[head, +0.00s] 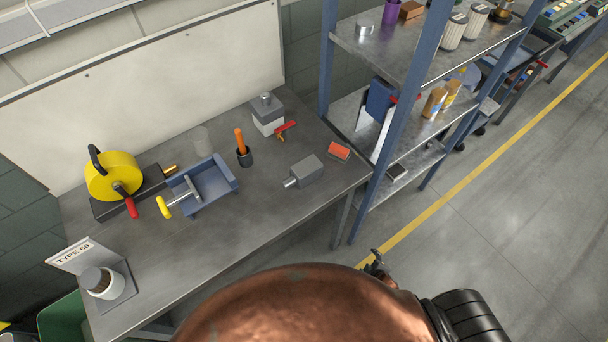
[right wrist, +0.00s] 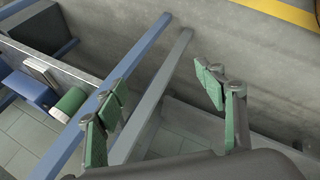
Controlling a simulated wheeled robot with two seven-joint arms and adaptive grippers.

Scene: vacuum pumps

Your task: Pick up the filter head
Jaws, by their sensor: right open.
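I cannot tell for sure which part is the filter head. One candidate is a grey block with a round knob on a pale lower part (head: 268,113), at the back of the workbench. Another is a grey box with a short side nozzle (head: 305,172), lying nearer the right end. My right gripper (right wrist: 160,98) is open and empty in the right wrist view, its green-padded fingers wide apart. In the head view only a small dark part of it (head: 377,264) shows, off the bench's front right. My left gripper is out of view.
The workbench (head: 225,250) also holds a yellow round device (head: 113,176), a blue-grey cradle (head: 212,183), an orange-handled tool (head: 241,143), a red block (head: 338,150) and a TYPE 60 stand (head: 120,290). A blue-posted shelf (head: 385,50) stands right of it. The bench's front middle is clear.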

